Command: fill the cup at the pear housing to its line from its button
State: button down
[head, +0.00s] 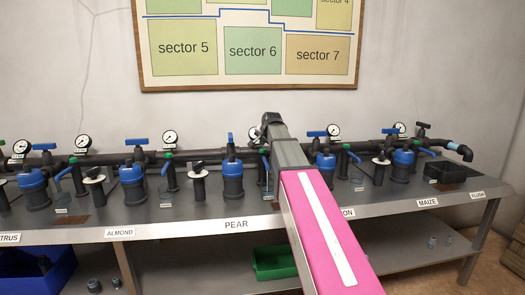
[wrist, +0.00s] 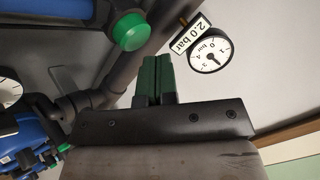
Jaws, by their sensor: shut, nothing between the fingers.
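The pear housing (head: 232,182) is a dark filter body with a blue collar, behind the PEAR label (head: 236,225) on the bench edge. A clear cup (head: 267,190) stands just right of it, partly beside my arm; its line and fill level are too small to read. A small green cap (head: 262,151) sits above the cup; I cannot tell whether it is the button. In the wrist view my gripper (wrist: 157,75) is shut and empty, its dark green fingers together. A round green button-like cap (wrist: 130,32) is beside the fingers, apart from them.
A dark pipe (head: 300,151) runs along the wall behind the housings. A gauge (wrist: 208,48) tagged 2.0 bar is close right of the fingers. Similar blue-collared housings line the bench (head: 180,233). My pink arm crosses it right of PEAR.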

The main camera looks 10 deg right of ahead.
aim_at(264, 149)
jog(key=shift+r, duration=0.1)
jog(key=shift+r, duration=2.45)
jog(key=shift+r, duration=0.1)
dwell(0.9)
notch_tip(264, 149, up, 4)
jog(key=shift+f, duration=0.2)
jog(key=shift+f, duration=0.15)
jog(key=shift+f, duration=4.25)
jog(key=shift+f, duration=0.2)
jog(key=shift+f, duration=0.25)
